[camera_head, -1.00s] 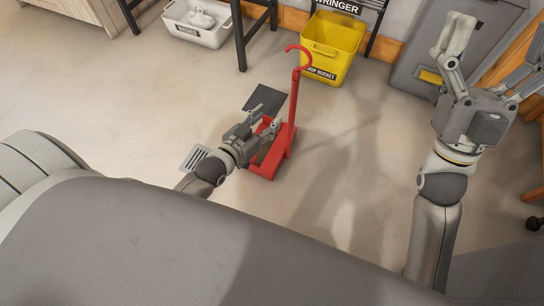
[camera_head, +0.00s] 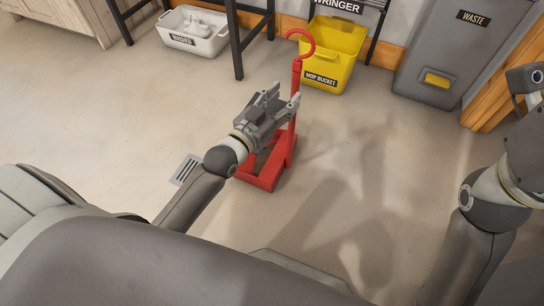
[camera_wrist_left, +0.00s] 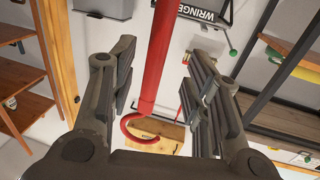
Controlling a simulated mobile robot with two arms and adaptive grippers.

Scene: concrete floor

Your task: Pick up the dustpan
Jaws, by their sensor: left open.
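The red dustpan (camera_head: 262,181) stands upright on the concrete floor, its tall handle (camera_head: 296,76) rising to a hook at the top. My left gripper (camera_head: 282,97) is open at the handle's mid-height and hides part of the pan behind it. In the left wrist view, the red handle (camera_wrist_left: 158,50) runs between the two spread fingers of my left gripper (camera_wrist_left: 160,75), with a visible gap on each side. My right gripper (camera_head: 525,82) is only partly in view at the right edge; its fingertips are cut off.
A yellow mop bucket (camera_head: 338,45) stands behind the dustpan, against the wall. A grey waste bin (camera_head: 445,45) is at the back right and a white labelled tub (camera_head: 195,42) at the back left. A floor grate (camera_head: 186,170) lies left of the dustpan. The floor right of it is clear.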

